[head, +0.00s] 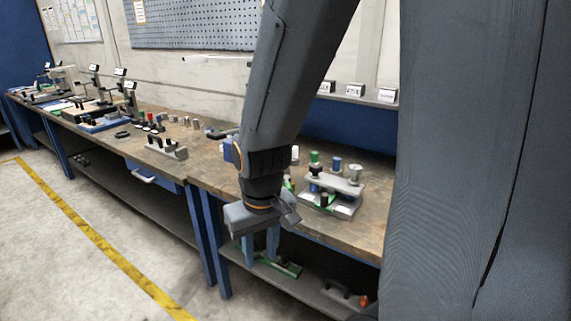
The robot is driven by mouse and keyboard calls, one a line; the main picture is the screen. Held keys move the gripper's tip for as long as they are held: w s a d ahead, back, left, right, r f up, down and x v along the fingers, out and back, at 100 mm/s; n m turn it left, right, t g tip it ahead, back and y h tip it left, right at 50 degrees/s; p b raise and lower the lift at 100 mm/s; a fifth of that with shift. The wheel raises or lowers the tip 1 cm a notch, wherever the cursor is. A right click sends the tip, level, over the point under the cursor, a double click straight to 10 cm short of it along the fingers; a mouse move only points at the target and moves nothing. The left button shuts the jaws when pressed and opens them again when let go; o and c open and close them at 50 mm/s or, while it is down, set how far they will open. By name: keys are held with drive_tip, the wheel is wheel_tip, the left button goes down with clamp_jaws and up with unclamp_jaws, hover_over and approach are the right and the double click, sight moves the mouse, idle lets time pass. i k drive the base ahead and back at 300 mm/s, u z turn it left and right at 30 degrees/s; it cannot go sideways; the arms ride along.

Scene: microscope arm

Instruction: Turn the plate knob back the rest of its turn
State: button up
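My gripper (260,249) hangs fingers down in front of the table's front edge. Its two fingers are apart, with nothing seen between them. A grey plate fixture (342,208) stands on the table to the right of the gripper, apart from it. It has a raised upper plate (338,184), a silver knob (355,173) at its right and a dark knob (324,199) low at its front. I cannot tell which of these is the plate knob, or how far it is turned. My arm hides the bench to the left of the fixture.
The wooden bench (210,172) runs back to the left, with a grey block with black handles (166,147) and several microscopes beyond. Green and grey parts lie on the lower shelf (310,284). The floor (60,260) at the left is clear. My large column fills the right side.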

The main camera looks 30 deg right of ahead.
sight(315, 169)
drive_tip(key=u, duration=0.8)
drive_tip(key=i, duration=0.7)
drive_tip(key=z, duration=2.8)
